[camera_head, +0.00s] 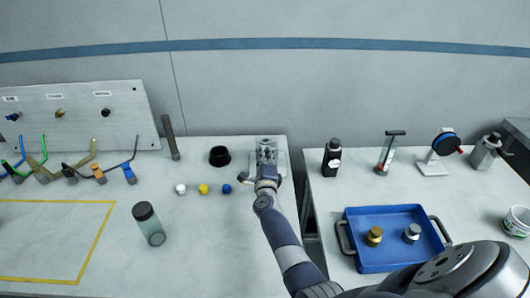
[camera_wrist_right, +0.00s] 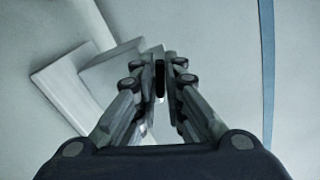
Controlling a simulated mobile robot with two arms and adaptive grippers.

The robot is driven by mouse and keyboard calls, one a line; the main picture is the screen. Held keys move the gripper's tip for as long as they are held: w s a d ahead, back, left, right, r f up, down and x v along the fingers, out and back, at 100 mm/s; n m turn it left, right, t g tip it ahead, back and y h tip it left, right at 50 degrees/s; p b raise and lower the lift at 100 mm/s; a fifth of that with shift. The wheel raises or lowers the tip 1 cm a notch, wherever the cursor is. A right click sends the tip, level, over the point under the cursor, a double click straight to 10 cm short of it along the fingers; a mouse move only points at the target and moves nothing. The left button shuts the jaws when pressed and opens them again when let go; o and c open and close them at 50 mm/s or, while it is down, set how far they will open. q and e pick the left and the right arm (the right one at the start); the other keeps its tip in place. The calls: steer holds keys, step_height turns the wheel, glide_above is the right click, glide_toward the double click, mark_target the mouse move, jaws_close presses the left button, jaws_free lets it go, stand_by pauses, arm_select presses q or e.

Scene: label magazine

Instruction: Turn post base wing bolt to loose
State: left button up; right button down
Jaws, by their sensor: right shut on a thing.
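My right gripper (camera_head: 266,154) is at the right end of the left table, over a pale grey base (camera_head: 282,162) that it largely hides. In the right wrist view its fingers (camera_wrist_right: 160,85) are nearly together, shut on a small dark upright piece (camera_wrist_right: 160,77), which appears to be the wing bolt. The pale, blocky base (camera_wrist_right: 75,85) shows just left of the fingers in that view. The bolt's wings and thread are hidden, so its turn cannot be told. My left gripper is in neither view.
A black ring-like cup (camera_head: 220,156), a dark upright rod (camera_head: 170,138) and white, yellow and blue (camera_head: 227,189) caps are left of the gripper. Across a gap, the right table holds a blue tray (camera_head: 385,262) and a black bottle (camera_head: 332,158).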

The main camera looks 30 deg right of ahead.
steer(key=n+p, duration=0.1)
steer(key=n, duration=0.6)
steer(key=n+p, duration=0.2)
steer(key=n, duration=0.5)
steer(key=n+p, duration=0.1)
steer(key=n, duration=0.6)
steer(key=shift+s+d+f+p, duration=0.1)
steer(key=shift+f+p, duration=0.15)
steer(key=shift+p, duration=0.05)
steer(key=shift+n, duration=0.4)
steer(key=c, duration=1.7)
jaws_free()
steer(key=shift+m, duration=0.3)
